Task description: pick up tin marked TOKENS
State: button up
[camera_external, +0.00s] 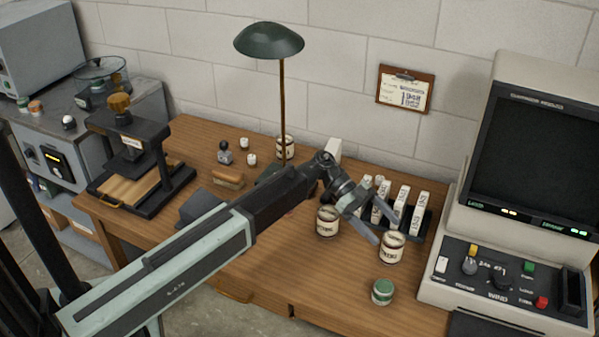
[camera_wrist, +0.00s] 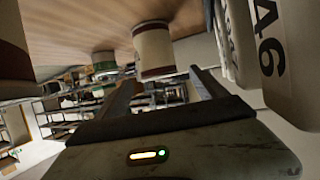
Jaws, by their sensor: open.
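Two cream tins with dark bands stand on the wooden desk, a left tin (camera_external: 327,222) and a right tin (camera_external: 392,248). Their labels are too small to read, so I cannot tell which is marked TOKENS. My gripper (camera_external: 374,226) is open and empty, low over the desk, its fingers pointing toward the right tin. In the wrist view, tilted upside down, a cream tin (camera_wrist: 153,50) shows just beyond the open fingers (camera_wrist: 163,80). Another tin (camera_wrist: 12,48) is cut off at the left edge.
A small green tin (camera_external: 383,291) stands nearer the desk's front edge. White boxes (camera_external: 400,205) stand in a dark rack close by the gripper, and one marked 46 (camera_wrist: 270,45) is near in the wrist view. A reader machine (camera_external: 500,265) stands right; a lamp (camera_external: 282,95) behind.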

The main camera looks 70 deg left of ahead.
aim_at(402, 248)
jog(key=b+x, duration=0.2)
jog(key=x, duration=0.6)
jog(key=shift+r+b, duration=0.1)
jog(key=shift+b, duration=0.3)
grip_shut()
